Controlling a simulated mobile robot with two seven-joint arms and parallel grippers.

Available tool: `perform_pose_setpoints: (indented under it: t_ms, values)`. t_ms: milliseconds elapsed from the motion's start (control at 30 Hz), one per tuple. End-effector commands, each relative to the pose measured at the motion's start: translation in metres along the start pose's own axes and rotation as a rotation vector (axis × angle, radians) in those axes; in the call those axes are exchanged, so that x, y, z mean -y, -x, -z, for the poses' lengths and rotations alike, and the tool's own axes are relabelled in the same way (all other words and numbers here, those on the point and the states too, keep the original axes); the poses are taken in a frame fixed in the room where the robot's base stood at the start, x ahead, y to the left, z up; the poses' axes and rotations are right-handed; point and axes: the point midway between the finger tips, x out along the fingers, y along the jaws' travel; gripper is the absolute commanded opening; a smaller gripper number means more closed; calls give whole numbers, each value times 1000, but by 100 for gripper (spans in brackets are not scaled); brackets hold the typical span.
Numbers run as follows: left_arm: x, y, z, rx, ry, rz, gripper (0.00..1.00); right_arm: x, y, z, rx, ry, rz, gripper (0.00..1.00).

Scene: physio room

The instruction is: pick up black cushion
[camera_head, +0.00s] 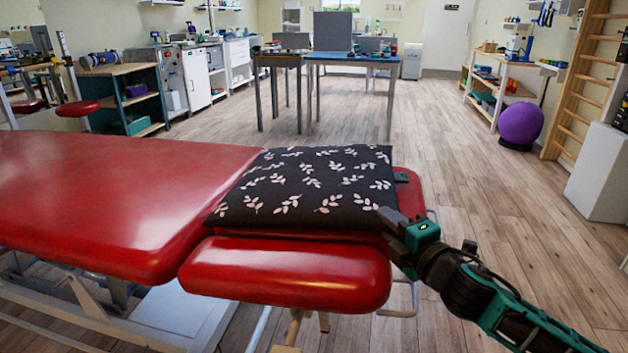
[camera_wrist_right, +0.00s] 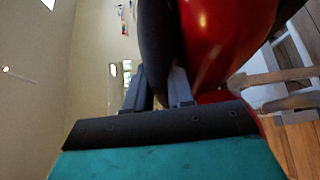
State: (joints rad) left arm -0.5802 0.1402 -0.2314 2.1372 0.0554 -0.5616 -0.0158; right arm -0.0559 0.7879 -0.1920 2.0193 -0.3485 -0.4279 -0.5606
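The black cushion (camera_head: 305,185) with pale leaf sprigs lies flat on the right end of the red treatment table (camera_head: 110,190) in the head view. My right gripper (camera_head: 385,222) is at its near right corner. In the right wrist view, the dark cushion (camera_wrist_right: 158,40) tapers down between the two grey fingers of my right gripper (camera_wrist_right: 159,88). The fingers stand close together, one on each side of the cushion's edge, and look shut on it. The red padding is just beside the right finger. My left gripper is not in view.
A red padded rest (camera_head: 285,275) projects at the table's near side. Wooden floor (camera_head: 480,240) is open to the right and behind. A blue-topped table (camera_head: 355,56) stands at the back. A purple ball (camera_head: 520,123) and wall bars (camera_head: 580,75) are at the right.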

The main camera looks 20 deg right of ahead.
Motion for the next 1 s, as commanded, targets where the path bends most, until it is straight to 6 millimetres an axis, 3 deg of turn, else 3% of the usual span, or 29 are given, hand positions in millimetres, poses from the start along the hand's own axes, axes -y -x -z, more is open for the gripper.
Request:
perform_pose_setpoints:
  t_ms: [133,367,1000]
  values:
    - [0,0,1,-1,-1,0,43,0,0,0,0,0,1,22]
    - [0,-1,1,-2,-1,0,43,0,0,0,0,0,1,0]
    - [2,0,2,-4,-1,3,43,-4,0,0,-2,0,-4,0]
